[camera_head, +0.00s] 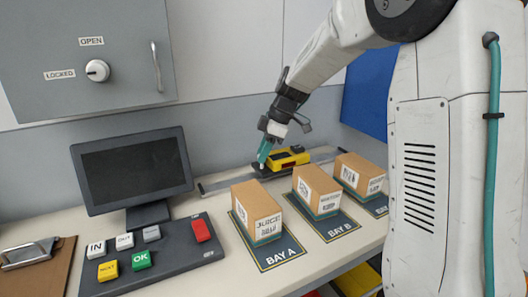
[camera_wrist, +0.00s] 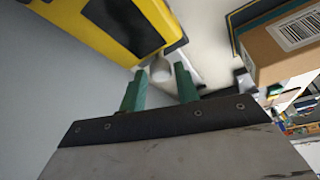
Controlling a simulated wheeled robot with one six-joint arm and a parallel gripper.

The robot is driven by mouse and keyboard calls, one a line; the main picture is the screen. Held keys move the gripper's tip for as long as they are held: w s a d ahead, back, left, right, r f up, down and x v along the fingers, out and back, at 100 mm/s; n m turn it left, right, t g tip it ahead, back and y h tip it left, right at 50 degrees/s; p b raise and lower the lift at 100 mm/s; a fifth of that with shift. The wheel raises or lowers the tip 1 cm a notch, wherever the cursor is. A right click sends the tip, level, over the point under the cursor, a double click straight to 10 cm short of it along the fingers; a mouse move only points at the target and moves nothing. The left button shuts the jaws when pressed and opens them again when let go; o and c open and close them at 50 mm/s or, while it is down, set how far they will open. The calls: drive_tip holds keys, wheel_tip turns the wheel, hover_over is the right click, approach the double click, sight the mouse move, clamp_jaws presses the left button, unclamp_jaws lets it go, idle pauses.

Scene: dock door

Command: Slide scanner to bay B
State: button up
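The yellow and black scanner (camera_head: 288,159) sits on a rail (camera_head: 220,183) behind the boxes, roughly behind the box in bay B (camera_head: 343,229); exact alignment is hard to judge. A small white knob stands at the scanner's left side. My gripper (camera_head: 264,158) reaches down to it from above. In the wrist view, the two green fingers of my gripper (camera_wrist: 160,78) are apart, with the white knob (camera_wrist: 161,70) between or just beyond their tips. Narrow gaps seem to show beside the knob. The yellow scanner body (camera_wrist: 95,20) is close by at upper left.
Cardboard boxes stand on bay A (camera_head: 257,212), bay B (camera_head: 317,190) and a third mat, partly hidden by my arm. A monitor (camera_head: 130,168) and button panel (camera_head: 150,258) are at left. A wall cabinet (camera_head: 85,55) hangs above. The rail's left stretch looks clear.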

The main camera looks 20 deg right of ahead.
sight(274, 158)
drive_tip(key=v, duration=0.7)
drive_tip(key=shift+d+r, duration=0.2)
drive_tip(key=shift+r, duration=0.15)
drive_tip(key=shift+s+f+m, duration=0.2)
drive_tip(key=shift+m, duration=0.8)
drive_tip(key=s+a+f+m+h, duration=0.1)
drive_tip(key=s+m, duration=0.3)
drive_tip(key=s, duration=0.7)
drive_tip(key=s+a+m+h, duration=0.1)
drive_tip(key=s+a+m, duration=0.2)
drive_tip(key=s, duration=0.9)
drive_tip(key=s+a+f+m+h, duration=0.1)
drive_tip(key=s+m, duration=0.4)
drive_tip(key=s, duration=0.7)
drive_tip(key=shift+a+f+h, duration=0.35)
drive_tip(key=shift+a+h, duration=0.05)
drive_tip(key=shift+h, duration=0.2)
